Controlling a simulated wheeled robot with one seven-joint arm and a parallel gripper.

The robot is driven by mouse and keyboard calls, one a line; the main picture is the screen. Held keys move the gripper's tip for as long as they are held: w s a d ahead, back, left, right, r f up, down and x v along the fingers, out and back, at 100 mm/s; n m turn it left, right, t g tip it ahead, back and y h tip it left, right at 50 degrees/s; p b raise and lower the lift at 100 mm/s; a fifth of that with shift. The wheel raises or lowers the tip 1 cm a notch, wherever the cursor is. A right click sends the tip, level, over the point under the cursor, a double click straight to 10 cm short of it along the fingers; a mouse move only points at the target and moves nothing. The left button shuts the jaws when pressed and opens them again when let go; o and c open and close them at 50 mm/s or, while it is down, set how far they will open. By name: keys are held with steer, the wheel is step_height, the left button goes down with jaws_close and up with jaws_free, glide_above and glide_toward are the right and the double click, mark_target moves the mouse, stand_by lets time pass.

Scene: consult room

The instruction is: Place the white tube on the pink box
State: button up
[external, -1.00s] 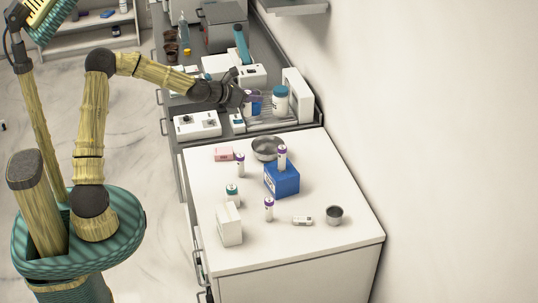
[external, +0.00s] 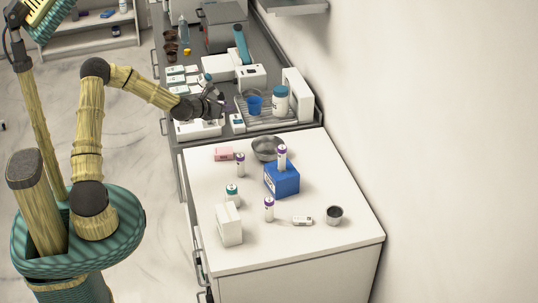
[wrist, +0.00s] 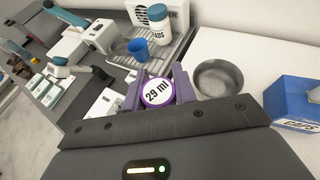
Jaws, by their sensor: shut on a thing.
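My gripper (external: 226,106) is shut on a tube with a purple lid marked "29 ml" (wrist: 157,93). The wrist view looks straight at the lid, so the tube's body is hidden. In the wrist view its fingers (wrist: 158,90) flank the lid. The gripper is above the grey counter, left of the drying tray. The pink box (external: 223,154) lies on the white counter near its back left corner, in front of the gripper and lower in the external view. I cannot find the box in the wrist view.
A purple-capped tube (external: 240,165) stands close to the pink box, with a metal bowl (external: 267,149) behind. A blue box (external: 282,180) bears another tube. A blue cup (external: 254,105) and white jar (external: 280,103) stand on the tray.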

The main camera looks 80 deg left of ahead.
steer(key=shift+f, duration=0.65)
steer(key=shift+f+p, duration=0.55)
steer(key=shift+f, duration=2.35)
glide_above(227, 148)
steer(key=shift+f+p, duration=0.45)
steer(key=shift+f, duration=1.6)
steer(key=shift+f, duration=0.2)
steer(key=o, duration=1)
steer(key=shift+c, duration=0.2)
